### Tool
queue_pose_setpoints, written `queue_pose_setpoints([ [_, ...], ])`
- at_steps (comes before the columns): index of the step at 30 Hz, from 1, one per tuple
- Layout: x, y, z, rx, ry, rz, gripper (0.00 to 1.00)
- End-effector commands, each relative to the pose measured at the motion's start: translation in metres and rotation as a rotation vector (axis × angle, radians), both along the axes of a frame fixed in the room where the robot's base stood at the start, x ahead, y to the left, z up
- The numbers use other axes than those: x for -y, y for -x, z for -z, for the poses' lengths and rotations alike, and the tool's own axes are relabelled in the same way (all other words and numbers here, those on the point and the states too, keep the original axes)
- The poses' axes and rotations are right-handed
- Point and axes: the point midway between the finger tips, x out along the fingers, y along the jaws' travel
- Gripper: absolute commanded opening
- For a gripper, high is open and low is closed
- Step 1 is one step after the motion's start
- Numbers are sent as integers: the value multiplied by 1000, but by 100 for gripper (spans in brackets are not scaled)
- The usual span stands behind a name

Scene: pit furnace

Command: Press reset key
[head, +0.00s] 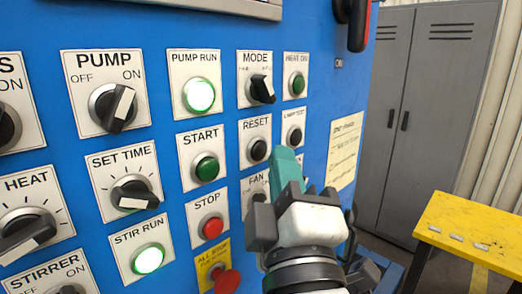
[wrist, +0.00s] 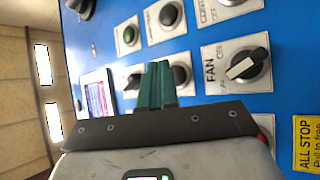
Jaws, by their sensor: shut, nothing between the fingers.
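The RESET key (head: 258,149) is a round black push button on a white plate, below the MODE knob on the blue panel. In the wrist view, a black button that looks like it (wrist: 181,74) shows just right of my fingers, its plate partly covered by them. My gripper (head: 287,163) has teal fingers, shut and empty. In the head view its tip is right of and slightly below the RESET key, just below another black button (head: 295,136). In the wrist view the fingers (wrist: 157,82) point at the panel. I cannot tell whether they touch it.
The FAN knob (wrist: 247,67) is below RESET, partly hidden by my gripper in the head view. Green START (head: 206,168) and red STOP (head: 212,227) buttons are to the left. The red ALL STOP button (head: 228,281) is lower. A yellow table (head: 470,232) stands right.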

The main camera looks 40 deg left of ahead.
Motion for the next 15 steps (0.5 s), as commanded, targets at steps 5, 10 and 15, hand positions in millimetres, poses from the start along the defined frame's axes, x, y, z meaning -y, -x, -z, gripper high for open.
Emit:
queue_pose_setpoints([
  [5, -3, 0, 0, 1, 1, 0, 0],
  [10, -8, -1, 0, 1, 0, -1, 0],
  [15, -8, -1, -1, 1, 0, -1, 0],
])
